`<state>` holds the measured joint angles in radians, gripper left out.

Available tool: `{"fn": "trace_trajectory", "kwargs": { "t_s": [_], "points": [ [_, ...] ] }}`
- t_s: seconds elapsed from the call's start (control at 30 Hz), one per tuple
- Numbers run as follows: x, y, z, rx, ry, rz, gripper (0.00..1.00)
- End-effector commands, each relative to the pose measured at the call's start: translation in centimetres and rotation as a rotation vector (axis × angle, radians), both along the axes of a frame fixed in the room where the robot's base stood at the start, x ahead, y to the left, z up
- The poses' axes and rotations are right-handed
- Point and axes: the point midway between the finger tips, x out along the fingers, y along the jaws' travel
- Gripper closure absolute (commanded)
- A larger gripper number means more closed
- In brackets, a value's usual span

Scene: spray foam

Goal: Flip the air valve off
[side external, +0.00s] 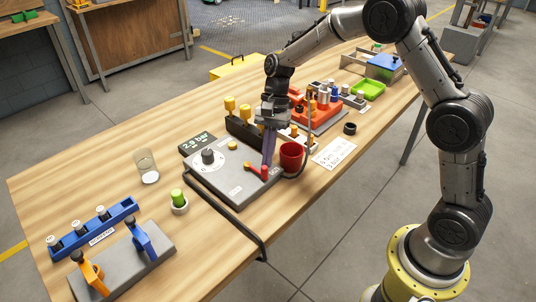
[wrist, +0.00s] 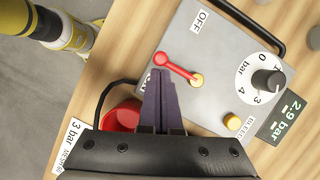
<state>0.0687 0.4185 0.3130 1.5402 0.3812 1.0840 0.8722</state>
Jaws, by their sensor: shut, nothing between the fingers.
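The air valve is a red lever (wrist: 176,68) on an orange pivot, on a grey control panel (wrist: 217,58). In the wrist view its red knob end points up-left, away from the dial, and the OFF label (wrist: 201,20) lies above it. In the side view the red knob (side external: 264,172) is near the panel's right edge and the OFF label (side external: 236,190) is nearer the camera. My gripper (wrist: 158,73) is shut and empty, its fingertips right beside the knob end; I cannot tell if they touch. In the side view it (side external: 267,163) points down just above the knob.
A pressure dial (wrist: 266,80) and a 2.9 bar display (wrist: 284,118) sit on the panel's far side. A red cup (side external: 291,155) stands close beside my gripper. A black hose (side external: 225,210) runs along the panel's front.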

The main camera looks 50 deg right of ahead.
Motion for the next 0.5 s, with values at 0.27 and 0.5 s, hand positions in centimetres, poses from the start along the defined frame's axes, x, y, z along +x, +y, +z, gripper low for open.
{"fn": "trace_trajectory", "kwargs": {
  "t_s": [0.27,0.5],
  "points": [
    [-0.13,0.24,-0.01,0.001,0.000,-0.043,1.00],
    [-0.30,0.54,0.00,0.001,0.001,-0.101,1.00]
  ]
}}
